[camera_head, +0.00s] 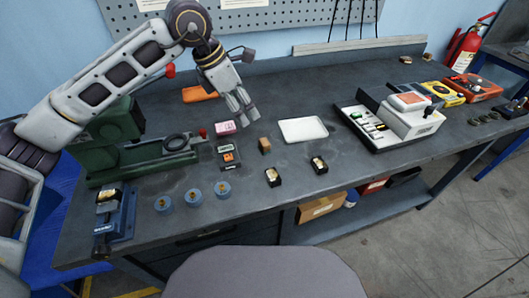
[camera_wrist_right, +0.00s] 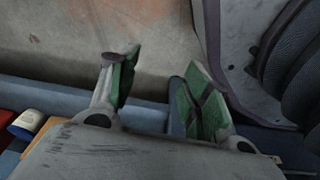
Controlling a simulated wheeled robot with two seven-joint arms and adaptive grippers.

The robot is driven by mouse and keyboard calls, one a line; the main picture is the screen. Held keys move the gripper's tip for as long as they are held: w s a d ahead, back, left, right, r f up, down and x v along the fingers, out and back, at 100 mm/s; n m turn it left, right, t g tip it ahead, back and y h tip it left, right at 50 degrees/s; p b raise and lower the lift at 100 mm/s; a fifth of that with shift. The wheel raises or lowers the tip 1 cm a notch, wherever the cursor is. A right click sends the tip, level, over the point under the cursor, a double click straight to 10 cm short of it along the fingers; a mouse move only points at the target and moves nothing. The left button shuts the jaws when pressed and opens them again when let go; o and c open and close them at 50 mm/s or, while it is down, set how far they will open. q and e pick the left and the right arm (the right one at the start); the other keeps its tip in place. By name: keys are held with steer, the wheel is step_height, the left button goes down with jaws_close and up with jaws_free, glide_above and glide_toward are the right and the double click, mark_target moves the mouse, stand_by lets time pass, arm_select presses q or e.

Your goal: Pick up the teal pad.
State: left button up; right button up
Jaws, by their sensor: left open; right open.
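I cannot make out a clearly teal pad. My left gripper (camera_head: 243,119) is open and empty above the bench, beyond the pink box (camera_head: 225,128). My right gripper (camera_wrist_right: 160,85) shows only in the wrist view. It is open, with green inner finger faces and nothing between them.
A green machine (camera_head: 140,160) stands at left, with a blue vise-like fixture (camera_head: 115,222) in front. A brown block (camera_head: 264,145), a flat white plate (camera_head: 302,130) and two dark holders (camera_head: 272,177) (camera_head: 319,165) lie mid-bench. A grey chair (camera_head: 265,272) stands before the bench.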

arm_select(q)
steer(key=shift+f+b, duration=0.55)
steer(key=shift+f, duration=0.3)
arm_select(e)
steer(key=shift+w+a+f, duration=0.1)
steer(key=shift+w, duration=0.5)
arm_select(q)
glide_above(264, 141)
steer(key=a, duration=0.3)
steer(key=f, duration=0.7)
steer(key=shift+s+d, duration=0.1)
steer(key=shift+s, duration=0.25)
steer(key=shift+w+d+f, duration=0.1)
steer(key=shift+d+f, duration=0.1)
steer(key=shift+f, duration=0.25)
arm_select(e)
steer(key=shift+w+a+r, duration=0.2)
steer(key=shift+a+r, duration=0.2)
steer(key=shift+r, duration=0.25)
arm_select(q)
steer(key=shift+d+f, duration=0.45)
steer(key=shift+f, duration=0.15)
steer(key=x, duration=0.2)
steer(key=shift+d+f+b, duration=0.3)
steer(key=shift+w+d+f, duration=0.1)
steer(key=shift+d+f, duration=0.05)
steer(key=shift+f, duration=0.3)
arm_select(e)
steer(key=shift+w+r, duration=0.3)
steer(key=shift+w, duration=0.1)
